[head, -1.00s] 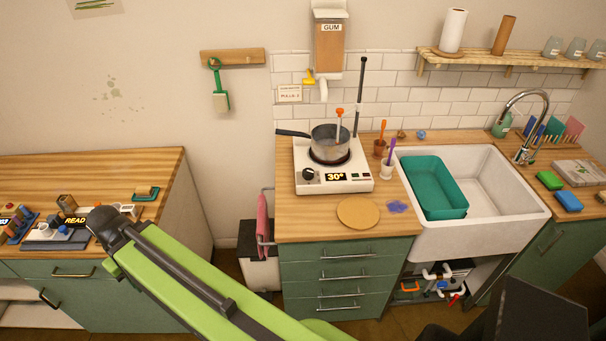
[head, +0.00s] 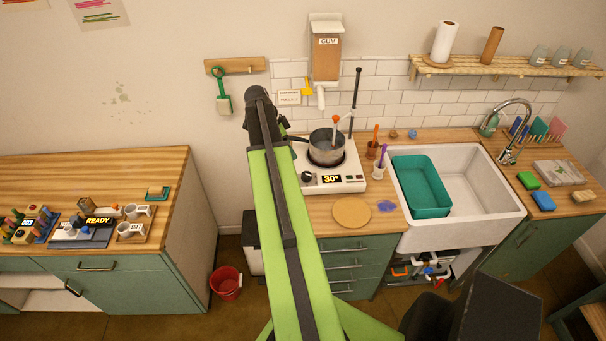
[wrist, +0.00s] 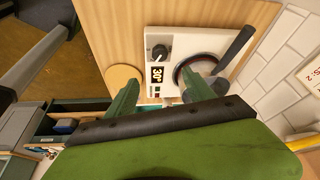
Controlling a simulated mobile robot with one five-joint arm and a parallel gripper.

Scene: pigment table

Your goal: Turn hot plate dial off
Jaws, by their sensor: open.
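The white hot plate (head: 345,184) stands on the wooden counter, its display reading 30°. Its black dial (head: 306,177) is on the front panel left of the display, just right of my arm. A grey pot (head: 327,146) with an orange-tipped stick in it stands on the burner; its handle is partly hidden. In the wrist view the dial (wrist: 159,52) and display (wrist: 157,76) lie beyond my fingers.
A gum dispenser (head: 326,62) hangs above the hot plate, and a dark upright rod (head: 355,100) stands behind it. A red bucket (head: 226,283) stands on the floor.

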